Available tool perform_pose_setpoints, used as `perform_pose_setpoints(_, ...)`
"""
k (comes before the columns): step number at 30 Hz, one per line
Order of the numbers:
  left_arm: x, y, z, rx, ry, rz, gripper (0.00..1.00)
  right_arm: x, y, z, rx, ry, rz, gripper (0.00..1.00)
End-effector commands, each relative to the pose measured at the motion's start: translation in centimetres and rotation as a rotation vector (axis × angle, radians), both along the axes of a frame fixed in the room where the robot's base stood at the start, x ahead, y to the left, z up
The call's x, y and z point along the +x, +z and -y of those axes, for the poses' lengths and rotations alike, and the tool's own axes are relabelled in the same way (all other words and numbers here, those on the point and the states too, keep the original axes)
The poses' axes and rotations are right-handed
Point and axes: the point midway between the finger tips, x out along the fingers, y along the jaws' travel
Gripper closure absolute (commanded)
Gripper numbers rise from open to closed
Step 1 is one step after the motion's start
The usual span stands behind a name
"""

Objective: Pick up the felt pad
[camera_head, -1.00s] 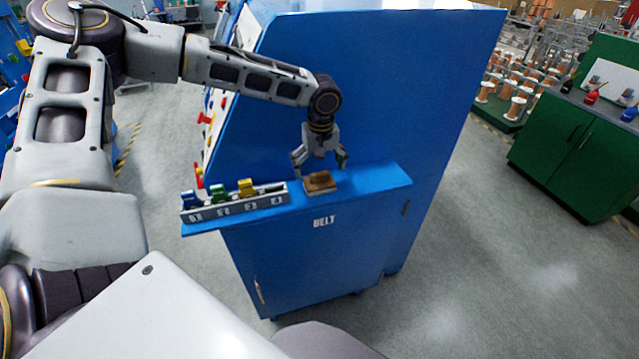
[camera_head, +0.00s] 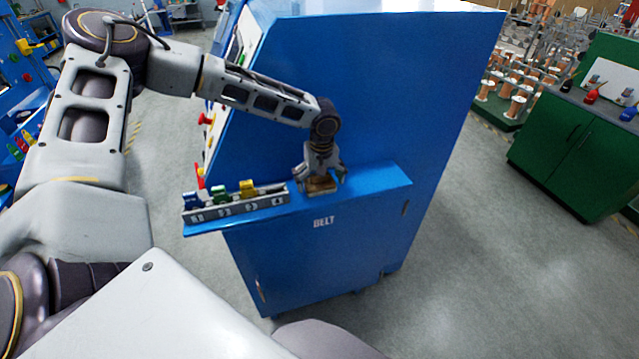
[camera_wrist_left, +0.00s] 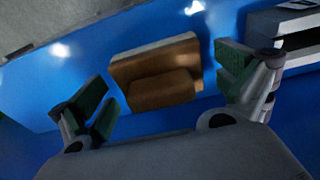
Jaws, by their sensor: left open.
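The felt pad (camera_head: 321,187) is a small brown block on a paler base, lying on the blue shelf of the cabinet marked BELT. My left gripper (camera_head: 320,182) is right above it, pointing down, with a finger to each side. In the left wrist view the felt pad (camera_wrist_left: 156,72) lies between the green-padded fingers of the left gripper (camera_wrist_left: 168,98), with blue shelf showing on both sides. The fingers are open and do not appear to touch it. My right gripper is not in view.
A grey rack (camera_head: 240,207) with blue, green and yellow pieces stands on the shelf (camera_head: 375,181) just left of the pad. The tall blue cabinet wall (camera_head: 380,90) rises behind. The shelf right of the pad is clear. A green cabinet (camera_head: 570,150) stands far right.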

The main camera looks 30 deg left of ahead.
Motion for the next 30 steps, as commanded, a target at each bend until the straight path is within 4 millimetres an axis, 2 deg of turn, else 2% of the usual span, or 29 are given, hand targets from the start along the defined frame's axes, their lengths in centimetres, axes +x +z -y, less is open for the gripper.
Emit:
perform_pose_setpoints(13, 0.01, 0.0, 0.0, 0.001, 0.0, 0.001, 0.01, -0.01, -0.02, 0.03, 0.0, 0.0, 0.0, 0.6)
perform_pose_setpoints(23, 0.01, 0.0, 0.0, 0.001, -0.001, 0.001, 0.44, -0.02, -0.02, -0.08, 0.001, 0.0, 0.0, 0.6)
perform_pose_setpoints(30, 0.03, 0.02, 0.0, 0.001, -0.001, 0.001, 0.46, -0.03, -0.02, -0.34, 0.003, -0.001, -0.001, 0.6)
